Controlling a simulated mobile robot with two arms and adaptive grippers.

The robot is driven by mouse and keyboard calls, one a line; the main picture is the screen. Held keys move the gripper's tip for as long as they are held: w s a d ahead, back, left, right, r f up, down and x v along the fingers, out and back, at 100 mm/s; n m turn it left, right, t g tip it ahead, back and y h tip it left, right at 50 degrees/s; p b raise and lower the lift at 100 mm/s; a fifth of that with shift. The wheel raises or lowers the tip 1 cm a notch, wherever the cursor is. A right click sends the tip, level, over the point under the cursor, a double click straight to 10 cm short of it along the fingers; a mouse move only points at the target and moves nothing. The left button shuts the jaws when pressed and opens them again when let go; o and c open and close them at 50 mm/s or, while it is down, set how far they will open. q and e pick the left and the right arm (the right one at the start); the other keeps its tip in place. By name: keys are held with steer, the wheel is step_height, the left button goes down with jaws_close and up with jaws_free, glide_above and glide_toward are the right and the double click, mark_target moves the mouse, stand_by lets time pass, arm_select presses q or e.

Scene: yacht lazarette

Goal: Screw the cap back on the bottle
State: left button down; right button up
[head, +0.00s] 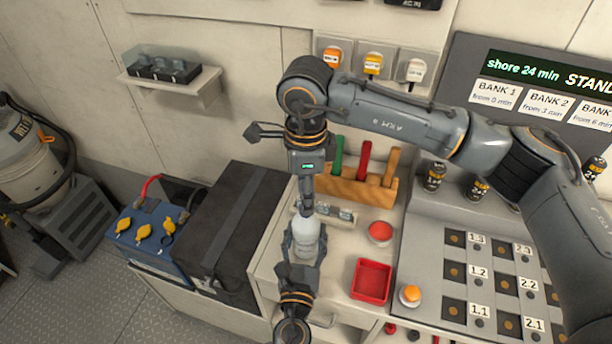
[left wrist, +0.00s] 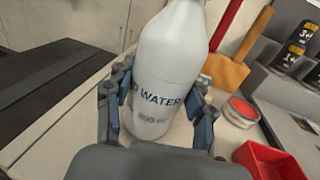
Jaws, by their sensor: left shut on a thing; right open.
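The white bottle (head: 306,232) stands upright on the light counter, its neck towards my right gripper. In the left wrist view the bottle (left wrist: 168,70) shows dark lettering ending in "WATER"; its top is out of frame. My left gripper (head: 303,238) is shut around the bottle's body, one finger on each side; its fingers also show in the left wrist view (left wrist: 155,105). My right gripper (head: 307,208) is open and points straight down at the bottle's top, seen edge-on. I cannot tell whether it touches. I cannot make out the cap; the fingers cover the bottle's mouth.
A wooden rack (head: 350,190) with coloured handles stands behind the bottle. Right of it are a round red-topped container (head: 380,232), a red tray (head: 371,279) and an orange knob (head: 411,293). A black box (head: 232,225) and blue battery (head: 150,237) stand left.

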steer(key=shift+f, duration=1.45)
jaws_close()
steer(key=shift+o, duration=0.8)
jaws_free()
steer(key=shift+r, duration=0.1)
